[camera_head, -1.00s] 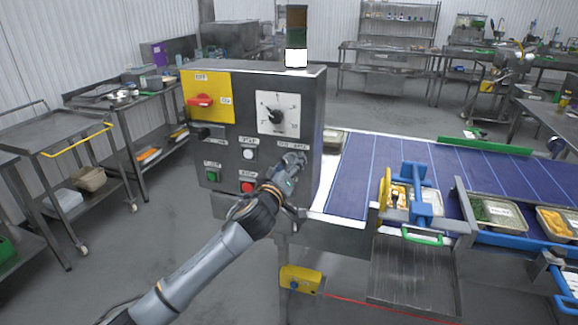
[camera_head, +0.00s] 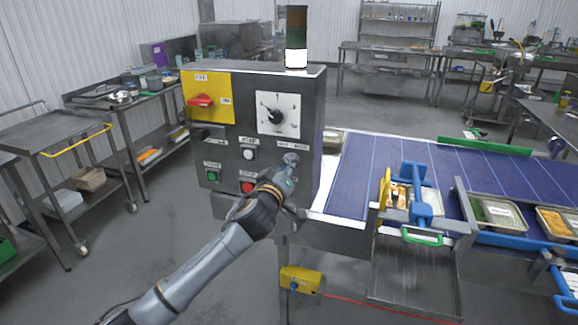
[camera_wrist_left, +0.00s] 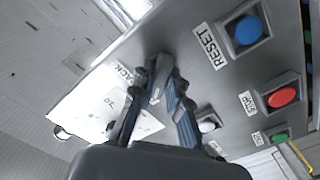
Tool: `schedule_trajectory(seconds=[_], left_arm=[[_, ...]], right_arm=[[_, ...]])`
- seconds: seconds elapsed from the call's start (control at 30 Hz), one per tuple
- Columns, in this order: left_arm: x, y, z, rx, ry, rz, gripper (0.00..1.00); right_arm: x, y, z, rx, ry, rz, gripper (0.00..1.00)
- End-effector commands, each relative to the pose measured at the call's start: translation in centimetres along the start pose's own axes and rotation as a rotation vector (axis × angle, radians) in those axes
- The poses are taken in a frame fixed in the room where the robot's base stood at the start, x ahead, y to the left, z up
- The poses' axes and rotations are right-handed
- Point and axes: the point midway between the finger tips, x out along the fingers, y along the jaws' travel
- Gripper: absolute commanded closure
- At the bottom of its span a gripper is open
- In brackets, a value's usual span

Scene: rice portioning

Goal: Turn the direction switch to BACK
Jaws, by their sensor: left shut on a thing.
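My left gripper (camera_head: 290,160) is at the right part of the grey control panel (camera_head: 310,105), just below a pair of small white labels. In the left wrist view, its two dark fingers (camera_wrist_left: 158,92) are closed around the small direction switch on the panel face. A partly covered label ending in "ACK" (camera_wrist_left: 124,75) is beside the fingers. My right gripper is not in view.
The panel also carries a red rotary handle (camera_head: 201,100), a dial (camera_head: 277,116), a white button (camera_head: 248,154), a green button (camera_head: 212,176) and a red button (camera_head: 247,187). A blue RESET button (camera_wrist_left: 248,30) is near my fingers. The blue conveyor (camera_head: 380,160) runs right.

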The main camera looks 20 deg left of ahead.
Motion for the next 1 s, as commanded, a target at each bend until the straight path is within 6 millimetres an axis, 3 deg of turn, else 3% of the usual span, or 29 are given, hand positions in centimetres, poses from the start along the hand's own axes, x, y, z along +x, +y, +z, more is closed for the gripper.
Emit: schedule_trajectory(seconds=[0.3, 0.6, 1.0], left_arm=[[0.0, 0.0, 0.0, 0.009, 0.000, -0.001, 1.00], [0.0, 0.0, -0.1, 0.258, -0.001, -0.002, 1.00], [0.0, 0.0, -0.1, 0.338, -0.001, -0.002, 1.00]], right_arm=[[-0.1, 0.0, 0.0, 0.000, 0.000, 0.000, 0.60], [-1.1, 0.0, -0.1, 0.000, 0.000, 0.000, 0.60], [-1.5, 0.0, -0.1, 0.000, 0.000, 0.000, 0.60]])
